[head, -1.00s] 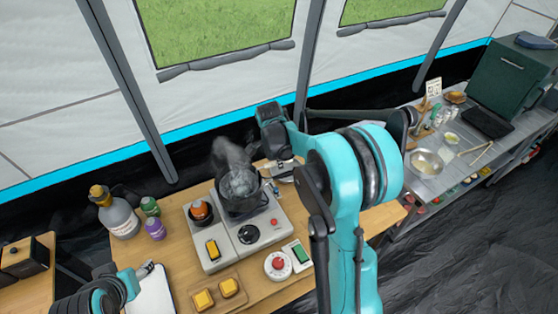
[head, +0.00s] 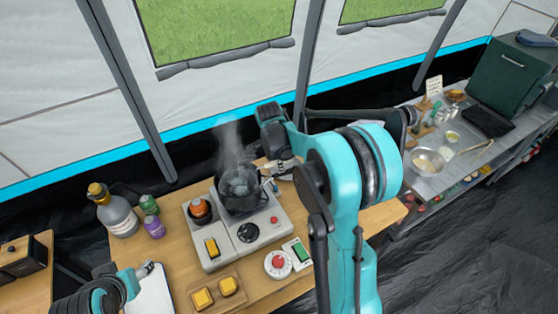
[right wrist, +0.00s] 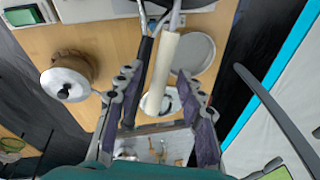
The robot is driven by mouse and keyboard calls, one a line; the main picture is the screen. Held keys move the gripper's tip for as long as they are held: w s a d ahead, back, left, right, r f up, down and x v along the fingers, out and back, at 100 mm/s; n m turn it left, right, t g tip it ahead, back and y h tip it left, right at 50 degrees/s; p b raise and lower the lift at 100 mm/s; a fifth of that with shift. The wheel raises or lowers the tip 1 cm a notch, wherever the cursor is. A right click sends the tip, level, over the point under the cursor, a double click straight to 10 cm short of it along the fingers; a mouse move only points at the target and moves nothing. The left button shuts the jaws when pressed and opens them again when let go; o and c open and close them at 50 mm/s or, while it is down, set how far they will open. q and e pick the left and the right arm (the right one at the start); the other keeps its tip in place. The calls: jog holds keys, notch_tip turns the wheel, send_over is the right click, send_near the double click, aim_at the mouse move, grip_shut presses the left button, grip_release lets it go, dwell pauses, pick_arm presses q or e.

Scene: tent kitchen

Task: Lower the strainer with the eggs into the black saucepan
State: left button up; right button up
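The black saucepan (head: 240,203) stands on the hob in the head view, with steam rising. The strainer's bowl with pale eggs (head: 238,187) shows inside its rim; how deep it sits I cannot tell. In the right wrist view, a cream handle (right wrist: 162,75), apparently the strainer's, lies beside the saucepan's black handle (right wrist: 143,82). My right gripper (right wrist: 158,73) is open around both handles, with a clear gap on the cream handle's right. It also shows right of the saucepan in the head view (head: 283,168). My left gripper (head: 146,269) is at the lower left; its finger state is unclear.
Bottles (head: 121,219) stand further left. A red-knobbed timer (head: 278,264) and yellow blocks (head: 203,299) are in front. A grey round plate (right wrist: 194,53) lies right of the handles in the wrist view.

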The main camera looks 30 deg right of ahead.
jog(key=v, duration=1.2)
dwell(0.4)
